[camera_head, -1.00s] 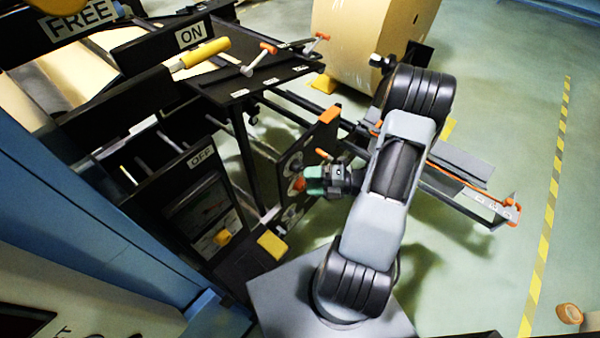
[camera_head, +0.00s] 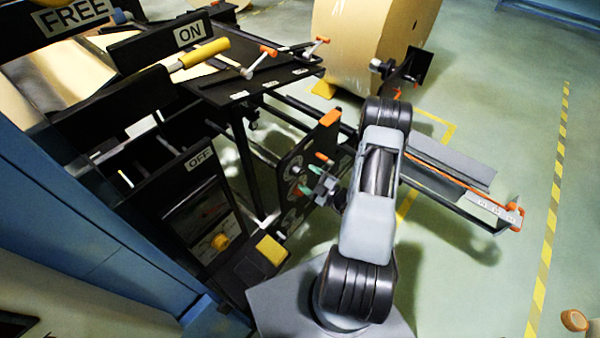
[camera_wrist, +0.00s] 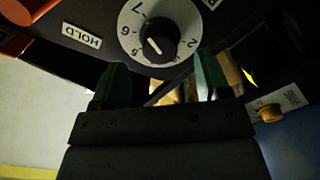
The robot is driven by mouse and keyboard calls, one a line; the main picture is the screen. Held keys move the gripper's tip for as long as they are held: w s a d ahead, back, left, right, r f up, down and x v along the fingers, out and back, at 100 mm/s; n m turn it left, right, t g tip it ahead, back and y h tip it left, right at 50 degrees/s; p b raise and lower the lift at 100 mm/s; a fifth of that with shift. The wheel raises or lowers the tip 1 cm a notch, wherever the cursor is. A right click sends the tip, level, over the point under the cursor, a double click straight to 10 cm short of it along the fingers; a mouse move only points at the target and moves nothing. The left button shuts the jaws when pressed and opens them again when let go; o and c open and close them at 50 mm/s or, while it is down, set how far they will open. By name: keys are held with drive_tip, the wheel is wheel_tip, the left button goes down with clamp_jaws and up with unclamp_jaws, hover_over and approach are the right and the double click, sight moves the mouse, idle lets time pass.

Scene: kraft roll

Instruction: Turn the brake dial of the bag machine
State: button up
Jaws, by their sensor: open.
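The brake dial (camera_wrist: 158,36) is a black knob on a white numbered disc in the wrist view, on a dark panel at the top of the picture. A "HOLD" label (camera_wrist: 82,35) is on its left. My gripper (camera_wrist: 162,82) is open and empty, its two green fingertips apart, just below the dial in that view. The dial lies beyond the fingertips and nothing is between them but background. In the head view my gripper (camera_head: 312,180) faces the dark panel (camera_head: 300,172) of the machine; the dial's numbers are too small to read there.
A large kraft roll (camera_head: 370,45) stands at the back. A yellow knob (camera_head: 221,241) and a yellow pedal (camera_head: 271,250) are low on the machine. A rail frame (camera_head: 470,190) with orange ends reaches out right.

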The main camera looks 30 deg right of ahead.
sight(300, 173)
drive_tip(key=shift+x, duration=2.15)
drive_tip(key=c, duration=0.9)
